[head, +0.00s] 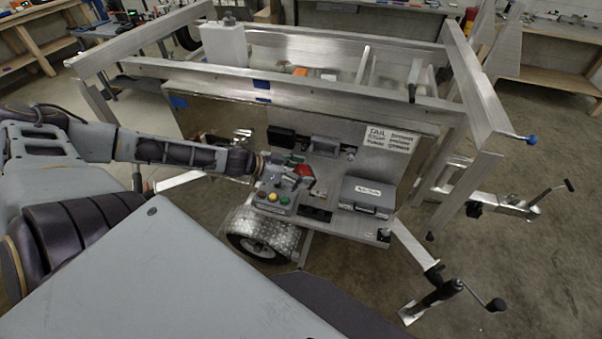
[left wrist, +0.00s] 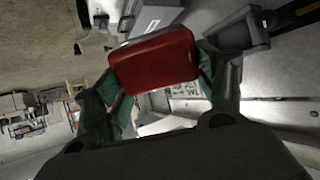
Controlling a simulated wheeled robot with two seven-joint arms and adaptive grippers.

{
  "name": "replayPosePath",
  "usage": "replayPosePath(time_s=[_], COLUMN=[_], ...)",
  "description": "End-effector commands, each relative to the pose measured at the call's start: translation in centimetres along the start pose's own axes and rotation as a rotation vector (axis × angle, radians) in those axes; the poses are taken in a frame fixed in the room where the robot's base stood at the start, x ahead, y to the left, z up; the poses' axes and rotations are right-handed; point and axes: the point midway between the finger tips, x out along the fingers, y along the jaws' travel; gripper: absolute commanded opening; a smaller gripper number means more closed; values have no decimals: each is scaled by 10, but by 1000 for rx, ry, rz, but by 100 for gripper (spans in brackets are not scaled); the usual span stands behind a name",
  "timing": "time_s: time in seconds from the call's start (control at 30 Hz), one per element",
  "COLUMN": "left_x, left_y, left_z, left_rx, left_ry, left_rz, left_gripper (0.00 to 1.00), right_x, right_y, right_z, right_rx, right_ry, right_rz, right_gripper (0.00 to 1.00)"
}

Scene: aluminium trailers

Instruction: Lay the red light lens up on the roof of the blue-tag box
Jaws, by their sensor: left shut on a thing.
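The red light lens (head: 304,171) is held over the trailer's work shelf in the head view. It fills the middle of the left wrist view (left wrist: 155,62). My left gripper (head: 291,173) is shut on it, with a green-padded finger on each side in the left wrist view (left wrist: 160,92). A grey box (head: 368,194) with a white label stands on the shelf, to the right of the lens. Blue tags (head: 261,84) show on the trailer's upper rail and panel. I cannot tell which box bears a blue tag. My right gripper is not in view.
A control box (head: 275,199) with coloured buttons stands just below the lens. A black box (head: 281,137) and a grey bracket (head: 325,150) are on the upright panel behind. The aluminium rail (head: 300,101) crosses above the shelf. A lettered sign (head: 390,138) is at the right.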

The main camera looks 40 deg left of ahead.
Motion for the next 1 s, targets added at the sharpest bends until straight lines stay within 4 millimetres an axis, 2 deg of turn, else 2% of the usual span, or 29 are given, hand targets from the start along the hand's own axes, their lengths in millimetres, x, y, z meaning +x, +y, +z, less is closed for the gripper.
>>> replayPosePath(time_s=[1.0], left_x=[-7], left_y=[-8], left_z=[-3], left_rx=[57], left_ry=[-48], left_rz=[94], left_gripper=[42], right_x=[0], right_y=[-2], right_z=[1], right_rx=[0], right_ry=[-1], right_rz=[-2], right_gripper=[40])
